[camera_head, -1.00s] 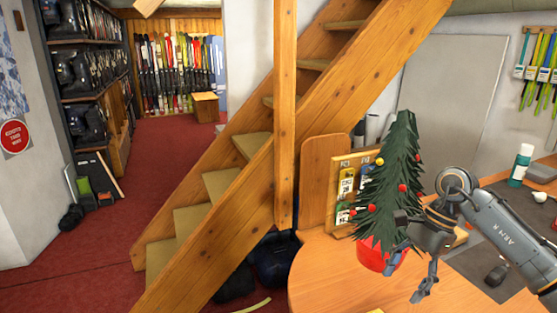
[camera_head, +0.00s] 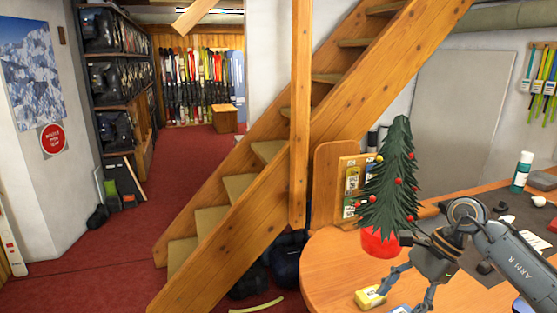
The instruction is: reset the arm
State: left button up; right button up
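My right arm (camera_head: 505,255) comes in from the lower right, its forearm marked "ARM R". Its gripper (camera_head: 405,291) hangs over the round wooden table, just in front of the small tree's red pot. The two fingers are spread apart, with nothing seen between them. The left fingertip is close to a yellow block (camera_head: 370,297) on the table; I cannot tell whether they touch. My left arm and gripper are not in view.
A small decorated tree (camera_head: 393,180) in a red pot (camera_head: 380,243) stands on the round table (camera_head: 325,265). A grey mat (camera_head: 530,222) with a green-white bottle (camera_head: 521,172) nearby lies right. Wooden stairs (camera_head: 235,220) rise behind. Red carpet (camera_head: 100,268) is open at left.

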jog(key=a+r+m+t+y, duration=0.35)
jog(key=a+m+y, duration=0.2)
jog(key=a, duration=0.45)
jog(key=a+r+m+t+y, duration=0.35)
jog(key=a+y, duration=0.35)
jog(key=a, duration=0.4)
jog(key=w+d+f+m+t+h, duration=0.15)
jog(key=d+m+t+h, duration=0.5)
jog(key=m, duration=0.85)
jog(key=w+d+f+m+t+h, duration=0.15)
jog(key=d+m+t+h, duration=0.45)
jog(key=m, duration=0.8)
jog(key=s+d+f+m+g+h, duration=0.35)
jog(key=s+f+m+h, duration=0.2)
jog(key=f+m, duration=0.35)
jog(key=s+d+f+m+g, duration=0.1)
jog(key=s+f+m+g, duration=0.3)
jog(key=s+f+g, duration=0.55)
jog(key=s+f+m+g, duration=0.2)
jog(key=s+f+m, duration=0.4)
jog(key=s, duration=0.9)
notch_tip(320, 180, down, 29)
jog(key=s+n+g, duration=0.1)
jog(key=s+n, duration=0.1)
jog(key=s+d+f+g, duration=0.1)
jog(key=s+d+f, duration=0.2)
jog(key=s+f, duration=1.1)
jog(key=shift+s, duration=0.85)
